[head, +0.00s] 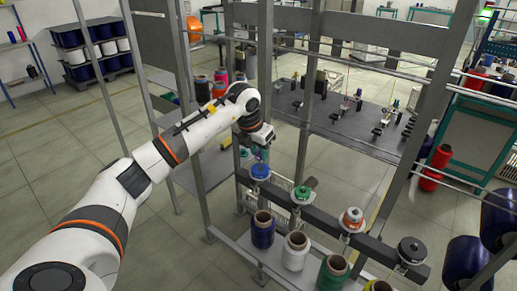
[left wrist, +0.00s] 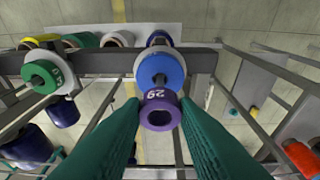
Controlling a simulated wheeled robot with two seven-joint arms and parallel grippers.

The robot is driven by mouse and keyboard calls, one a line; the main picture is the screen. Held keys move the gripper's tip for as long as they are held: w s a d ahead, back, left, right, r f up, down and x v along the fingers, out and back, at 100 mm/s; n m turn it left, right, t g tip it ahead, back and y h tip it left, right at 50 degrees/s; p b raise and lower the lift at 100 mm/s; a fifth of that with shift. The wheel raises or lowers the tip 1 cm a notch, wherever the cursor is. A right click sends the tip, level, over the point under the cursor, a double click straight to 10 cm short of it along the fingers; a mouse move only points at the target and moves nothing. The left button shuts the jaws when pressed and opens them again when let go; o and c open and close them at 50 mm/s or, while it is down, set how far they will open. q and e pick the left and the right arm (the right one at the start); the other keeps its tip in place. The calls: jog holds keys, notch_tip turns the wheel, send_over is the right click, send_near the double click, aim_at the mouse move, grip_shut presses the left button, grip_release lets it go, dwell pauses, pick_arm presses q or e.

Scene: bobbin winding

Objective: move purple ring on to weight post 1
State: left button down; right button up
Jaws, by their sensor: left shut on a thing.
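My left gripper (head: 259,150) is shut on the purple ring (left wrist: 159,113), which carries the number 29. In the left wrist view the ring sits between the two green fingertips (left wrist: 158,104). The gripper is just above a blue disc (head: 260,171) at the left end of a dark rail; the disc also shows right beside the ring in the left wrist view (left wrist: 160,70). Whether ring and disc touch, I cannot tell. A green disc (head: 301,195), an orange and white disc (head: 352,218) and a dark grey disc (head: 411,250) follow along the rail. No post label is readable.
Thread cones stand below the rail: blue (head: 262,230), white (head: 296,250) and green (head: 333,272). Grey frame uprights (head: 310,95) stand close to my left arm. A dark bench (head: 350,125) with small devices lies behind.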

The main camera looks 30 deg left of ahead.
pick_arm(q)
jog(key=shift+f+b, duration=1.15)
jog(key=shift+f, duration=0.8)
jog(key=c, duration=1)
grip_release()
jog(key=shift+c, duration=0.2)
